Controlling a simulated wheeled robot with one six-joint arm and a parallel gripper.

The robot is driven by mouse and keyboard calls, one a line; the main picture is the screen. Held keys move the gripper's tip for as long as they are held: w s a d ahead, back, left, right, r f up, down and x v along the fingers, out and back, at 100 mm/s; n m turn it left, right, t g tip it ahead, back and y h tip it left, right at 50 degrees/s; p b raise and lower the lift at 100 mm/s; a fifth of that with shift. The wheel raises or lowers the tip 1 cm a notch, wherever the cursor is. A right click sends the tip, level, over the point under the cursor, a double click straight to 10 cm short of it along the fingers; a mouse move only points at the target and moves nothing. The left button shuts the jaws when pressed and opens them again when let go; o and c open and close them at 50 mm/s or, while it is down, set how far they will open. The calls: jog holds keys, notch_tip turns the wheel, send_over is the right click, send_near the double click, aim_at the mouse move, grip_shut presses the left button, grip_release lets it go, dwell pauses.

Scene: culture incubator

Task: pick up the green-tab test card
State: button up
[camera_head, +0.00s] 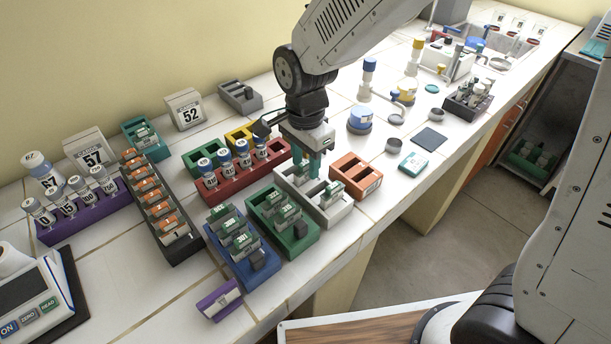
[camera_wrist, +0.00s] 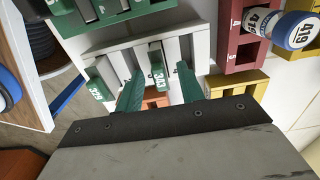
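A white rack (camera_head: 337,213) holds cards with green tabs. In the wrist view, the white rack (camera_wrist: 120,45) shows a green-tab card marked 343 (camera_wrist: 157,72) near its middle and a green-tab card that seems marked 323 (camera_wrist: 98,86) at its left. My gripper (camera_head: 315,172) points down over the white rack. In the wrist view, my gripper (camera_wrist: 160,78) has its two green fingers apart, one on each side of card 343, with gaps visible. The lower part of the card is hidden in the rack. In the head view, my fingers partly cover the rack.
A green rack (camera_head: 300,246) and a blue rack (camera_head: 262,278) with green-tab cards stand in front-left of the white rack. An orange rack (camera_head: 372,183) stands close on the right. A red rack (camera_head: 215,190) with capped vials is at left. The counter's front edge runs nearby.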

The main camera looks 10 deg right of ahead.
jog(key=shift+f, duration=0.95)
jog(key=shift+c, duration=0.4)
grip_shut()
